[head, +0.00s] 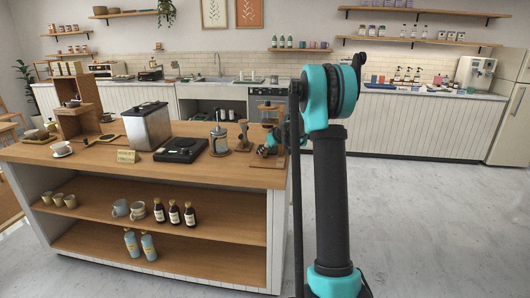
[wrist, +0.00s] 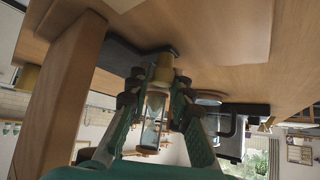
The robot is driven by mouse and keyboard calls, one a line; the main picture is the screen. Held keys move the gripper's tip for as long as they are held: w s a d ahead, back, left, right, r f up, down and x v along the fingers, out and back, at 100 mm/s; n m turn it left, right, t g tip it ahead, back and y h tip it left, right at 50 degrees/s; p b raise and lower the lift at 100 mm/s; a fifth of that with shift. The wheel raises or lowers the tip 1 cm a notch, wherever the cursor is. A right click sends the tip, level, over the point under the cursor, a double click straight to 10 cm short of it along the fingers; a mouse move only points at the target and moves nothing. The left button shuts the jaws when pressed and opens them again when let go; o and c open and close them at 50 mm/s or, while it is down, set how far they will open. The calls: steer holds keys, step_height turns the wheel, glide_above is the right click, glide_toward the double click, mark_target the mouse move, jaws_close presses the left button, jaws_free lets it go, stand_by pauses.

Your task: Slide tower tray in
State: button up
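A tall wooden tower (head: 80,98) with open compartments stands at the left end of the wooden counter. A low wooden tray-like piece (head: 38,136) sticks out at its left foot, with a small bowl on it. I cannot tell for sure that this is the tower tray. My gripper (head: 268,151) is low over the counter's right end, beside a smaller wooden stand (head: 271,106) and far from the tall tower. In the wrist view my gripper (wrist: 161,80) has its fingers apart. A tan piece (wrist: 163,67) shows between or beyond them; contact is not clear.
A steel box (head: 147,126), a black scale (head: 181,150) and a glass press (head: 219,140) stand on the counter between my gripper and the tall tower. A thick wooden post (wrist: 62,88) is close in the wrist view. The floor at right is clear.

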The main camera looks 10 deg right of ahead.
steer(key=o, duration=0.4)
steer(key=shift+d, duration=0.1)
steer(key=v, duration=1.2)
steer(key=s+a+f+m+g+h, duration=0.1)
steer(key=s+f, duration=0.5)
steer(key=s, duration=0.9)
steer(key=s+a+f+m+g+h, duration=0.1)
steer(key=s+f, duration=0.5)
steer(key=s, duration=0.9)
steer(key=s+a+f+m+g+h, duration=0.1)
steer(key=s+f, duration=0.5)
steer(key=s, duration=0.9)
steer(key=shift+a+f+m+g+h, duration=0.1)
steer(key=shift+m+g+h, duration=0.15)
steer(key=shift+m, duration=0.35)
steer(key=shift+a+f+m+g+h, duration=0.15)
steer(key=shift+m+h, duration=0.1)
steer(key=shift+m, duration=0.35)
